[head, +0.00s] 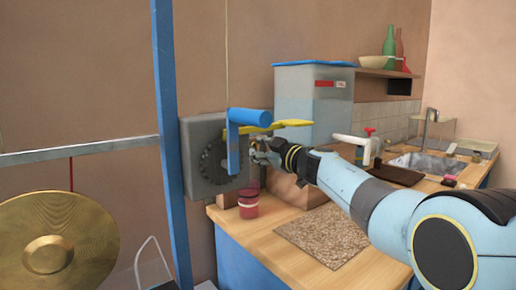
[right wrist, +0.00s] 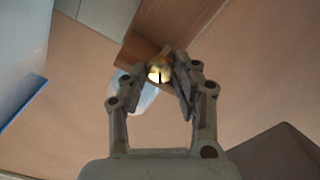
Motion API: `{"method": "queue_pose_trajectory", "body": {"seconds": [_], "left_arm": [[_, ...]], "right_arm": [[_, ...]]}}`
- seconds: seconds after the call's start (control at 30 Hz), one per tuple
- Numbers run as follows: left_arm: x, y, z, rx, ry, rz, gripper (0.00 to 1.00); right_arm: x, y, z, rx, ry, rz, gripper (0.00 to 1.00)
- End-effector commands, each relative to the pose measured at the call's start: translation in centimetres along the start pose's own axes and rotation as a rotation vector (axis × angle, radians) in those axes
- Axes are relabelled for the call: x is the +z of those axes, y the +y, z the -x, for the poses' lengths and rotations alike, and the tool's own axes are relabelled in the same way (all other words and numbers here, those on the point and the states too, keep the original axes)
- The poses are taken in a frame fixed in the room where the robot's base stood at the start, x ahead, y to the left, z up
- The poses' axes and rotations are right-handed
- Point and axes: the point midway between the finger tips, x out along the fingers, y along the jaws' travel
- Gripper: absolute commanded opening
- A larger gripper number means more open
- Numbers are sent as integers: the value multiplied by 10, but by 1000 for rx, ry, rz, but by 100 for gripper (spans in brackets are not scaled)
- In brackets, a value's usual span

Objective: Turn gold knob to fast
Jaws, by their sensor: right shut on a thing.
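The gold knob (right wrist: 159,70) is a small shiny round piece with a dark slit, seen between the fingertips in the right wrist view. My right gripper (right wrist: 156,78) is shut on it. In the head view my right gripper (head: 257,152) reaches in from the right, beside the grey box (head: 191,135) with a black toothed dial (head: 211,168). The knob is mostly hidden by the gripper there, and no speed marking can be read. My left gripper is not in view.
A blue crank (head: 233,150) and yellow lever (head: 290,124) sit close to my right gripper. A red cup (head: 248,204) stands below, on the wooden counter (head: 262,237). A blue post (head: 170,130) and a gold gong (head: 85,225) are at left.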

Motion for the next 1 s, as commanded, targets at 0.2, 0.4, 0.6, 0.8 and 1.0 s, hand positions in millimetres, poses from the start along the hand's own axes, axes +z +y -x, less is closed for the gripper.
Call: {"method": "queue_pose_trajectory", "body": {"seconds": [0.2,0.4,0.6,0.8,1.0], "left_arm": [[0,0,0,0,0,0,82],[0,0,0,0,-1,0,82],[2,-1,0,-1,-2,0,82],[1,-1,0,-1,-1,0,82],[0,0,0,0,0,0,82]], "right_arm": [[2,-2,1,-3,-3,-2,39],[1,-1,0,-2,-2,-2,50],[1,-1,1,-1,-1,-1,50],[2,-1,14,-1,1,0,50],[2,-1,46,1,-2,2,50]]}}
